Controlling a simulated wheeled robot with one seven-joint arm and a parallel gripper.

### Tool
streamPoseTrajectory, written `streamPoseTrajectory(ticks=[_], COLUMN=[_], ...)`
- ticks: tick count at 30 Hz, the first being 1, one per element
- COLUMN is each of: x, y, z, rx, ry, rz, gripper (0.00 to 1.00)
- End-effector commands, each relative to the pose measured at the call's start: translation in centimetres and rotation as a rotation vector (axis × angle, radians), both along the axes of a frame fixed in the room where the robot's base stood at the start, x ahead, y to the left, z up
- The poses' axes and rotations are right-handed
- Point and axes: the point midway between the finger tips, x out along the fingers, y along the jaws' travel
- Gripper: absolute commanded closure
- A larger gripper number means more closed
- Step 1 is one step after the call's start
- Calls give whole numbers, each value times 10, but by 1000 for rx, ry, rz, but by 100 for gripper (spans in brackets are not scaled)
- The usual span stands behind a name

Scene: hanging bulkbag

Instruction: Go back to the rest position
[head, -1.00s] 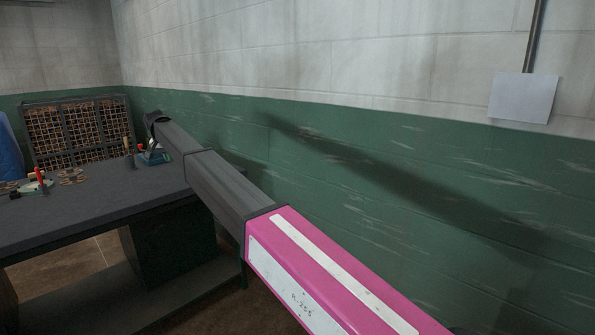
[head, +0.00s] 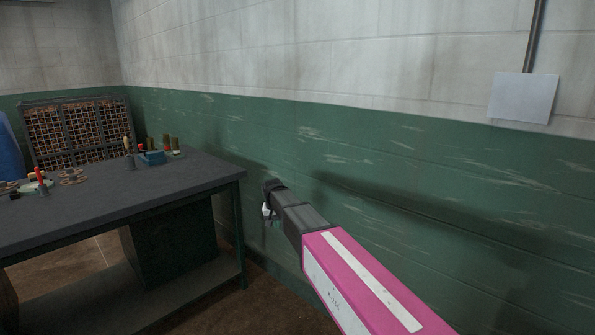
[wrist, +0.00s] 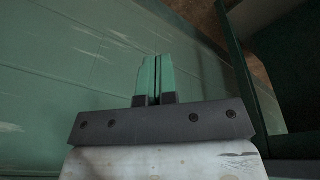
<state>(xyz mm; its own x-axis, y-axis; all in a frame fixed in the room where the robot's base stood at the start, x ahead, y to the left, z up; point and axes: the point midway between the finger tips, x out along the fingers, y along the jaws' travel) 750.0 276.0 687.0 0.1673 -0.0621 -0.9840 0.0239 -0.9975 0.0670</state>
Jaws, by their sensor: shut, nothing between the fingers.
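My gripper (head: 269,212) is at the end of my pink and dark grey arm in the head view, to the right of the workbench and in front of the green wall. In the wrist view my gripper (wrist: 155,62) shows two green fingers lying side by side, shut with nothing between them. It is clear of the bench top.
The dark workbench (head: 110,205) stands at the left, with a blue holder (head: 152,158), a red-handled tool (head: 40,178) and small parts on it. A crate rack (head: 77,132) stands behind it. The green and white wall (head: 400,170) runs close along the right.

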Motion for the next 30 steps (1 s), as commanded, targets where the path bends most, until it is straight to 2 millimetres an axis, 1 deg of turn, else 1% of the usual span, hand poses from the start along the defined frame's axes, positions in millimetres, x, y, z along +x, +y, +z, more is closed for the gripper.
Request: streamPoseTrajectory(ticks=[1,2,3,5,6,8,9,11,12,15,18,21,24,30], x=[-28,-38,-53,-76,-93,-120,-138,-167,-185,-225,-253,-269,-274,-273], y=[-36,-52,-74,-105,-125,-154,-173,-199,-214,-244,-263,-273,-277,-277], z=[-15,-23,-33,-47,-56,-68,-75,-86,-91,-102,-109,-112,-114,-114], rx=[1,2,3,7,11,16,20,28,33,45,56,62,65,65], ry=[18,26,37,54,66,83,93,110,119,139,152,159,161,161], rz=[-8,-7,-10,-11,-13,-16,-18,-21,-23,-26,-29,-30,-30,-29], gripper=[100,100,100,100,100,100,100,100,100,100,100,100,100,100])
